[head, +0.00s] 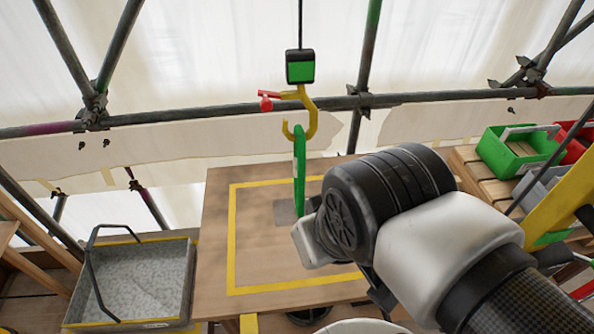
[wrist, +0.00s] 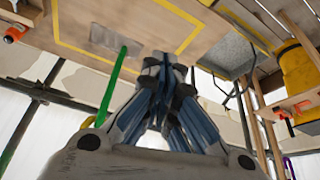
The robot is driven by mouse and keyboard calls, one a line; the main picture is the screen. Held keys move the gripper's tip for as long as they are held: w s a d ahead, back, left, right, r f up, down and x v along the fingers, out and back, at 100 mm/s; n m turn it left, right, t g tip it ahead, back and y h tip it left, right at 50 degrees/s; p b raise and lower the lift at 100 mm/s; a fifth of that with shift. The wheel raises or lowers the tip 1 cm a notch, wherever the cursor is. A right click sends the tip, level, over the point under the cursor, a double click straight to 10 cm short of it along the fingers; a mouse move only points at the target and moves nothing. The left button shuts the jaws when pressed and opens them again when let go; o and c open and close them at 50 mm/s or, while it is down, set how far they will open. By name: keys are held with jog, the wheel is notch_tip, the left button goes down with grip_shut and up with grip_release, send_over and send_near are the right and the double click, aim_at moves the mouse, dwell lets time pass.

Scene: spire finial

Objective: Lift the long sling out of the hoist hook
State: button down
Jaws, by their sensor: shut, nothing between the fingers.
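The yellow hoist hook (head: 312,122) hangs under a green and black block (head: 300,67), with a red piece (head: 266,103) at its left. The long green sling (head: 299,172) hangs from the hook's bowl as a narrow loop. In the wrist view a green strip (wrist: 112,85), which looks like the sling, runs left of my gripper, apart from it. My gripper (wrist: 170,62) is shut and empty, its fingers towards the wooden board. In the head view my wrist is close right of the sling's lower part and hides the fingertips.
A wooden board (head: 222,215) with a yellow outlined square and a grey plate (head: 286,212) lies below the hook. A grey tray (head: 190,275) with a dark handle stands left. Green (head: 505,155) and red bins stand right. Scaffold tubes (head: 210,118) cross behind the hook.

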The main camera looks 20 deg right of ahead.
aim_at(302, 173)
jog(key=c, duration=2.3)
grip_release()
